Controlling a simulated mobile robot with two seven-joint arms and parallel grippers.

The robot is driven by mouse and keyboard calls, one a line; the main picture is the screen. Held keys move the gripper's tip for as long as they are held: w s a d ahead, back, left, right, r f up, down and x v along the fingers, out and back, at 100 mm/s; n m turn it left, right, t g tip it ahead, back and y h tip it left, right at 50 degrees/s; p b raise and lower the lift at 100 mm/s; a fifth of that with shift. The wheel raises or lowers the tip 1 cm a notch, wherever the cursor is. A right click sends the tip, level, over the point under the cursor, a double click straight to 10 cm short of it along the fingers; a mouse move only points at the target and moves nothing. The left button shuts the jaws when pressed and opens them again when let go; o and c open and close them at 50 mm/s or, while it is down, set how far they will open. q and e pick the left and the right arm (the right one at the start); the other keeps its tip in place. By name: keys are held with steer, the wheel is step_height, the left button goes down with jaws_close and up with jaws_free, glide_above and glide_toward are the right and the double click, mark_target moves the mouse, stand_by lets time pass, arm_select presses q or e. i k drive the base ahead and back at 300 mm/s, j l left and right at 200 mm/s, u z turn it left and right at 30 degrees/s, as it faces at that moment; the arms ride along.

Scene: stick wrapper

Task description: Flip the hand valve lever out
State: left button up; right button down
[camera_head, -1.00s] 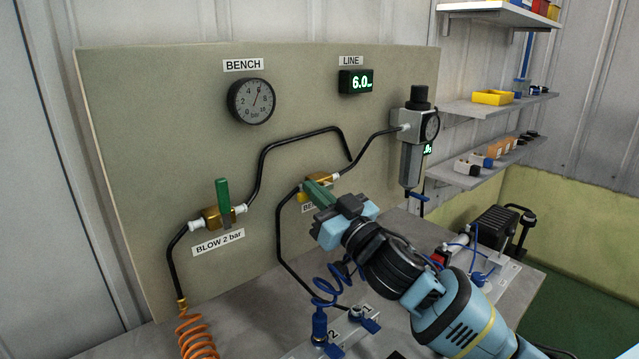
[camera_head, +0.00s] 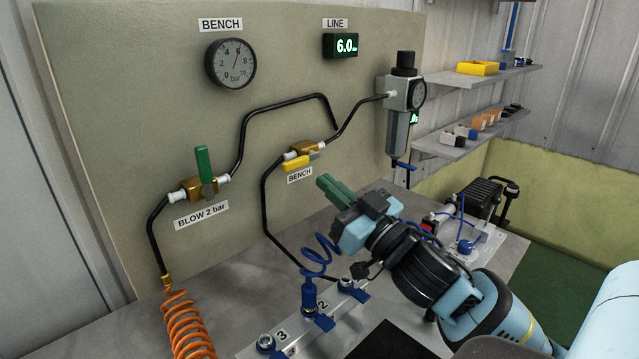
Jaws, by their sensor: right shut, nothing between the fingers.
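The BENCH hand valve (camera_head: 303,152) is a brass body in the black pipe on the panel. Its yellow lever (camera_head: 296,164) lies low along the body, roughly in line with the pipe. A second brass valve (camera_head: 199,188), labelled BLOW 2 bar, has a green lever (camera_head: 204,164) standing upright. My right gripper (camera_head: 334,188) has green fingers, shut with nothing between them. It is below and to the right of the BENCH valve, apart from it. My left gripper is not in view.
A regulator (camera_head: 399,110) hangs right of the valves, near shelves (camera_head: 470,75). The display (camera_head: 341,45) reads 6.0. An orange coiled hose (camera_head: 188,325) hangs at lower left. Blue fittings (camera_head: 309,295) and a blue coil (camera_head: 318,255) lie close to my right gripper on the bench.

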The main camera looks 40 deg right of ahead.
mark_target(495, 200)
steer(key=k+l, duration=0.15)
steer(key=k, duration=0.85)
